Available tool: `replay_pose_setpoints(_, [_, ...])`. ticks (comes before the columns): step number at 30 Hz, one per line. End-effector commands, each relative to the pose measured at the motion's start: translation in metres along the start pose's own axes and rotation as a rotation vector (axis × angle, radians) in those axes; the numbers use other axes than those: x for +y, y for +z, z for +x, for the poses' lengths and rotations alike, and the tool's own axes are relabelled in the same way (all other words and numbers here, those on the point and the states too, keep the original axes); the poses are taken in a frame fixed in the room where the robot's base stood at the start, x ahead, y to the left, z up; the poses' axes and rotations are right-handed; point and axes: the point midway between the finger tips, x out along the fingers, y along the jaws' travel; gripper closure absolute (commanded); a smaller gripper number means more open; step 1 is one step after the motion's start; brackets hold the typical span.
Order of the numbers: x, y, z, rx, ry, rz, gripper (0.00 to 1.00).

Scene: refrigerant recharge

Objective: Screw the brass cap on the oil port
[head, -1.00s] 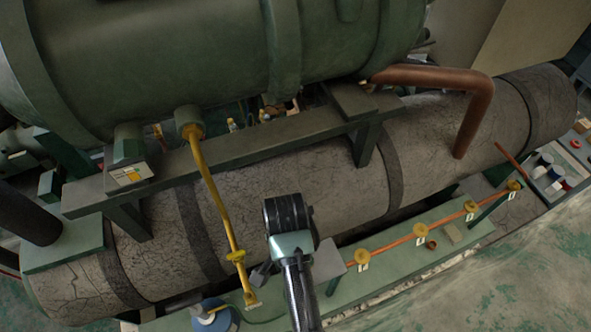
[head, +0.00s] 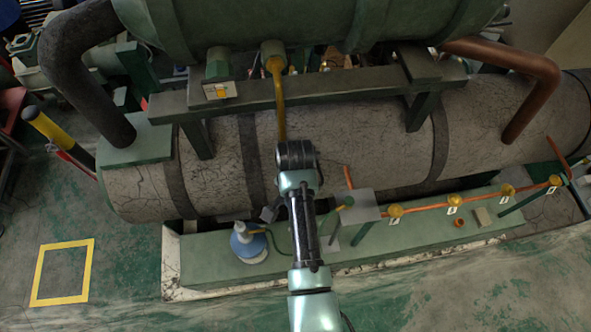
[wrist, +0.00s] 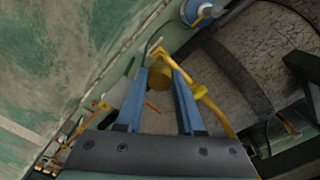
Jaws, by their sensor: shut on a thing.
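My gripper (wrist: 161,72) has two blue fingers, shut on a round brass-coloured piece that looks like the brass cap (wrist: 160,78). In the wrist view a yellow pipe (wrist: 216,112) with a yellow fitting at its end runs just right of the fingertips. The fitting looks like the oil port, but I cannot tell whether the cap touches it. In the head view the yellow pipe (head: 279,95) comes down from the green tank and goes behind my arm. My arm hides its lower end, the cap and my fingertips there.
A blue-and-white bottle (head: 247,243) stands on the green ledge (head: 205,262), left of my arm. An orange pipe (head: 425,208) with several brass valves runs to the right. A large cracked grey cylinder (head: 375,150) lies behind. The floor at left is clear around a yellow square (head: 62,272).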

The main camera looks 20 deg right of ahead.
Motion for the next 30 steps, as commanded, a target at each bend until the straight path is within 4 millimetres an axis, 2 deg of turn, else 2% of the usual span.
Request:
replay_pose_setpoints(1, [0.0,0.0,0.01,0.0,0.0,0.0,1.0])
replay_pose_setpoints(5, [0.0,0.0,0.023,0.0,0.0,0.0,1.0])
replay_pose_setpoints(30, [0.0,0.001,0.02,0.0,0.0,0.0,1.0])
